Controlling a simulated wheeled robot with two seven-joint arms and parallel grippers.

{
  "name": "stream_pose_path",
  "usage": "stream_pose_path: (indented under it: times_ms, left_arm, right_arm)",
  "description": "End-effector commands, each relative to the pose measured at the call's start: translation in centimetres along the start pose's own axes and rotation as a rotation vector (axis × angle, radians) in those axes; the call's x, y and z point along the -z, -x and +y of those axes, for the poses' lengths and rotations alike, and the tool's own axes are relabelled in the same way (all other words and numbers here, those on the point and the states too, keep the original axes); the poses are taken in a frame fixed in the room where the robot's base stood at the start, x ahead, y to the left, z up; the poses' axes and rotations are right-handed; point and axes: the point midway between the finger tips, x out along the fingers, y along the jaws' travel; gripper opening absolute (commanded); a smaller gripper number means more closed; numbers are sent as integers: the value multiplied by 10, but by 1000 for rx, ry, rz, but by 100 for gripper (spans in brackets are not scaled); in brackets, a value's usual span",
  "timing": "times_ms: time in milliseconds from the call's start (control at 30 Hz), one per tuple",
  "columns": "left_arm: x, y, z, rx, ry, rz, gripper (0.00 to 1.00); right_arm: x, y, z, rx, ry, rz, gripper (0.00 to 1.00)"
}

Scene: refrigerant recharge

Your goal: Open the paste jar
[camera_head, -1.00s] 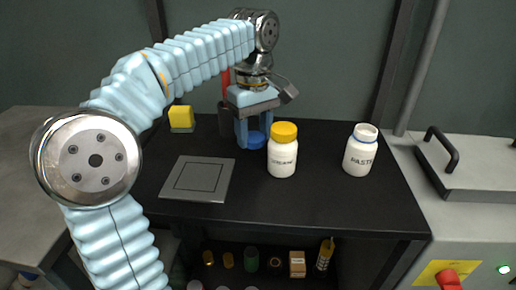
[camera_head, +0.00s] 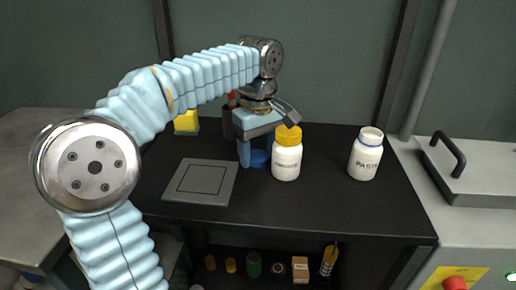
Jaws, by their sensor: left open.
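The white paste jar (camera_head: 366,156) stands upright at the right of the black table. Its top shows a pale disc with a blue ring around it, and no separate cap sits above. A blue round lid (camera_head: 258,159) is low at the table surface, left of the yellow-capped jar. My left gripper (camera_head: 257,150) points down over this blue lid with its blue fingers on either side of it. The fingers are open. Whether they still touch the lid cannot be told. My right gripper is not in view.
A white jar with a yellow cap (camera_head: 287,157) stands close to the right of my left gripper. A grey square plate (camera_head: 201,182) lies at left. A yellow block (camera_head: 186,122) is behind. The table between the two jars is clear.

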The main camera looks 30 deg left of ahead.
Motion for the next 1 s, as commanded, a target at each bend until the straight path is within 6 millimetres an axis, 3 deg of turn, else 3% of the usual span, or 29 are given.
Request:
stream_pose_path:
  times_ms: [167, 500, 600, 800, 1000]
  left_arm:
    - [0, 15, 1, -2, 0, 1, 62]
    - [0, 92, 1, -3, -1, 1, 62]
    - [0, 106, 2, -2, 0, 2, 62]
    - [0, 122, 0, 0, -1, 0, 62]
    - [0, 123, 0, 1, -1, 0, 62]
  right_arm:
    - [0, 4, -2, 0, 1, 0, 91]
    - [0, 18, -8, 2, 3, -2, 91]
    - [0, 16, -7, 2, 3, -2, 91]
    - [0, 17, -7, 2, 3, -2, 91]
    - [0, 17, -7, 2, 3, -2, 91]
